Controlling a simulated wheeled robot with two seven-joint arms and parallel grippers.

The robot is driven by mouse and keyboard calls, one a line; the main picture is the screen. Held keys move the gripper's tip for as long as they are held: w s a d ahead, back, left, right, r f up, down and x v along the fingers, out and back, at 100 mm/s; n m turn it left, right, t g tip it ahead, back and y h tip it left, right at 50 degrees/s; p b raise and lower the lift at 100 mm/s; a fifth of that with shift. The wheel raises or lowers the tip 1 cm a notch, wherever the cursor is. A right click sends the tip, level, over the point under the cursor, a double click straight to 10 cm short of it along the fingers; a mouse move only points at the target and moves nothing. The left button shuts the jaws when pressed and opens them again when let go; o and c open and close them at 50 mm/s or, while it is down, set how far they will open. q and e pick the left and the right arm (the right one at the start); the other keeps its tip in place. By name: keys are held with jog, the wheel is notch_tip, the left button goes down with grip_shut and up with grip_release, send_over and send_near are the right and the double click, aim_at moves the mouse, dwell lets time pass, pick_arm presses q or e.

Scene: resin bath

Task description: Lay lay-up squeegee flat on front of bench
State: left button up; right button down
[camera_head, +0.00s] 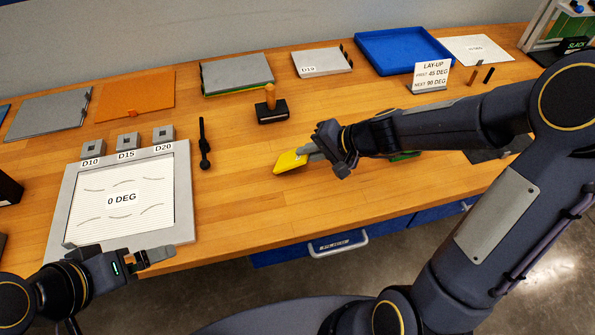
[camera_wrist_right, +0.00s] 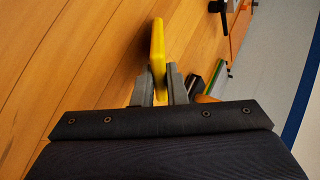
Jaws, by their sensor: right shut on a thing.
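The yellow lay-up squeegee (camera_head: 289,163) is in my right gripper (camera_head: 318,152), over the front middle part of the wooden bench (camera_head: 240,210). In the right wrist view the squeegee (camera_wrist_right: 158,50) stands edge-on between the two grey fingers of the right gripper (camera_wrist_right: 160,88), which are shut on it. I cannot tell whether its lower edge touches the bench. My left gripper (camera_head: 158,256) is at the bench's front left, by the near edge of the 0 DEG frame; its jaw opening is unclear.
A grey frame marked 0 DEG (camera_head: 68,205) fills the front left. A blue tray (camera_head: 366,50) and a LAY-UP sign (camera_head: 432,75) are at the back right. The bench front between frame and squeegee is clear.

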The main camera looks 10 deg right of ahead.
jog(key=c, duration=1.6)
grip_release()
jog(key=shift+r, duration=0.1)
jog(key=shift+p+v, duration=1.7)
jog(key=shift+v, duration=2.3)
jog(key=r+p, duration=0.2)
jog(key=d+r+p, duration=0.1)
jog(key=r+p, duration=0.1)
jog(key=r, duration=0.1)
jog(key=s+d+r+p, duration=0.1)
jog(key=r+p, duration=0.1)
jog(key=shift+s+r, duration=0.1)
jog(key=shift+r, duration=0.3)
